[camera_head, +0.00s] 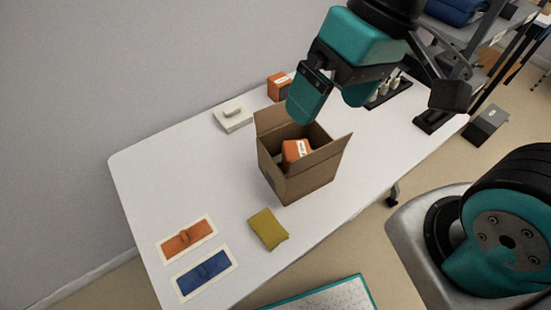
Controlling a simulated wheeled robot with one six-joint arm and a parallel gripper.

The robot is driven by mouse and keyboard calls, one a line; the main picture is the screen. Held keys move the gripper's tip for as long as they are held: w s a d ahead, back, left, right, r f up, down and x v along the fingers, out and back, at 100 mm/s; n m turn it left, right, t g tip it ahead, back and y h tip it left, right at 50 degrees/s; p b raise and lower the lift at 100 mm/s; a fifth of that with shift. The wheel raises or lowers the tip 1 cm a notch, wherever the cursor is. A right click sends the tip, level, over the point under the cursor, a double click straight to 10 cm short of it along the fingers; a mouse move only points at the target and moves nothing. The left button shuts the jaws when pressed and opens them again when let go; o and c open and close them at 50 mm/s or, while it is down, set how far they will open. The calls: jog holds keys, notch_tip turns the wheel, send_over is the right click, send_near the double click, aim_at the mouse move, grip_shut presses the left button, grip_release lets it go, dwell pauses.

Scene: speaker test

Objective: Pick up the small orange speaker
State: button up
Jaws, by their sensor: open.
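A small orange block-shaped thing (296,150) with a white label sits inside an open cardboard box (300,185) on the white table. The near wall hides its lower part. A second orange block (279,86) with a pale label stands on the table behind the box, near the wall. I cannot tell which of the two is the speaker. My gripper (332,103) has teal fingers and is open and empty. It appears above the box's back rim, up and to the right of the orange thing inside, apart from it.
The box flaps stand open. A white device (233,116) lies at the back left. A yellow-green cloth (268,228), an orange panel (187,238) and a blue panel (204,274) lie in front. A dark rack (388,92) stands at right. The table's left part is clear.

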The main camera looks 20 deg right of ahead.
jog(key=w+d+f+m+h+b, duration=0.15)
jog(key=w+f+m+b, duration=0.35)
jog(key=w+f+m, duration=0.5)
jog(key=m+b, duration=0.4)
jog(key=m, duration=0.9)
send_near(297, 149)
jog(key=shift+m+h, duration=0.35)
jog(key=shift+m, duration=0.15)
jog(key=f, duration=0.2)
jog(key=a+f, duration=0.1)
jog(key=f, duration=0.1)
jog(key=shift+w+a+f+b, duration=0.2)
jog(key=shift+f+b, duration=0.05)
jog(key=shift+b, duration=0.05)
jog(key=shift+s+a+f, duration=0.1)
jog(key=shift+a+f, duration=0.05)
jog(key=shift+f, duration=1.25)
jog(key=shift+s+a+f, duration=0.1)
jog(key=shift+a+f, duration=0.1)
jog(key=shift+f, duration=1.25)
jog(key=shift+r, duration=0.1)
jog(key=c, duration=1.4)
